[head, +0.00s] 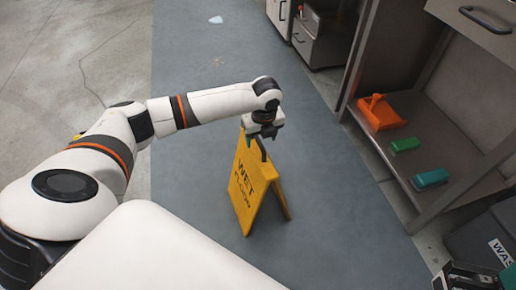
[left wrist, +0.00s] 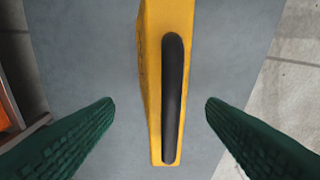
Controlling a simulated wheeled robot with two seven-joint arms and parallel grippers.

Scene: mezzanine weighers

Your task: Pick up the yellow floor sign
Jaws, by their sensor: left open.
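The yellow floor sign (head: 246,186) stands upright and spread on the grey floor strip in the head view, with "WET FLOOR" on its face. Its black handle (left wrist: 173,100) runs along the top edge in the left wrist view. My left gripper (head: 261,139) is over the sign's top. In the left wrist view its green fingers are open, one on each side of the handle, with a gap on both sides. What looks like part of my right gripper (head: 482,277) shows at the bottom right corner, cut off by the frame.
A metal shelf unit (head: 408,190) stands to the right, holding an orange item (head: 381,113), a green block (head: 405,145) and a teal block (head: 430,179). A dark bin (head: 478,237) with a label stands at the lower right. The floor strip (head: 340,225) beside the sign is clear.

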